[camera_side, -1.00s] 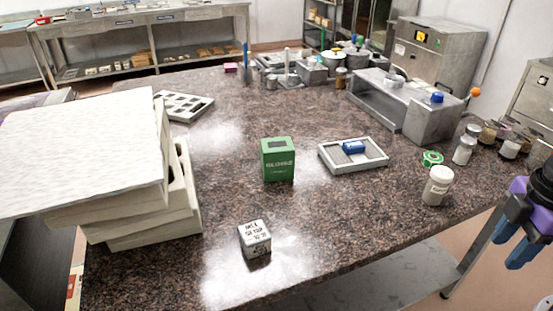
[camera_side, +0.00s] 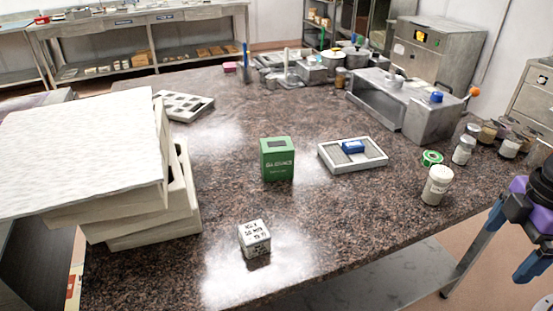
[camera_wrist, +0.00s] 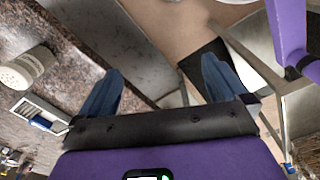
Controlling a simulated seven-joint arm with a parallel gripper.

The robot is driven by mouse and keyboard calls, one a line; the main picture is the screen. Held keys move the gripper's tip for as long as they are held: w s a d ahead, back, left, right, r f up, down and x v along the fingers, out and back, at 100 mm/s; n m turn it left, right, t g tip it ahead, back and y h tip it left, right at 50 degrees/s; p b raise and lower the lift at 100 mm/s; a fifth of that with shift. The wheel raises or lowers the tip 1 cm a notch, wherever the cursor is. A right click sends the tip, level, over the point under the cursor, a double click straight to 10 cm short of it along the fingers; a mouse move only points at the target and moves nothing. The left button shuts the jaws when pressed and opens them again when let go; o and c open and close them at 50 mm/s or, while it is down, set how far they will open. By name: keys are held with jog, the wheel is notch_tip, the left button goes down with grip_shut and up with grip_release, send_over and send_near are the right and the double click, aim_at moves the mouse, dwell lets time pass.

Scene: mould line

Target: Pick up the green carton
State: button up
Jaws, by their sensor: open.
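The green carton (camera_side: 277,160) stands upright near the middle of the dark speckled table (camera_side: 215,190) in the side view. It has a dark patch on top and pale lettering on its front. My gripper (camera_side: 511,246) is at the right edge of the side view, off the table's edge and well away from the carton. In the wrist view, my gripper (camera_wrist: 162,72) has its two blue fingers spread apart with nothing between them. I cannot make out the carton in the wrist view.
A white lettered cube (camera_side: 255,239) stands in front of the carton. A tray (camera_side: 372,165) with a blue block (camera_side: 353,147) lies right of it. A white jar (camera_side: 436,186) stands near the right edge. Stacked pale slabs (camera_side: 185,195) fill the left.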

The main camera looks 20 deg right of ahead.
jog(key=w+a+n+t+h, duration=0.2)
jog(key=w+n, duration=0.1)
jog(key=w, duration=0.3)
jog(key=w+a+n+t+h, duration=0.1)
jog(key=w+a+n, duration=0.1)
jog(key=w, duration=0.4)
jog(key=n+t, duration=1.1)
jog(key=n, duration=0.5)
send_near(277, 151)
jog(key=x, duration=0.4)
jog(key=f+x, duration=0.1)
jog(key=x, duration=0.9)
jog(key=shift+s+d+f, duration=0.15)
jog(key=shift+s+d, duration=0.1)
jog(key=shift+s, duration=0.05)
jog(key=c, duration=0.8)
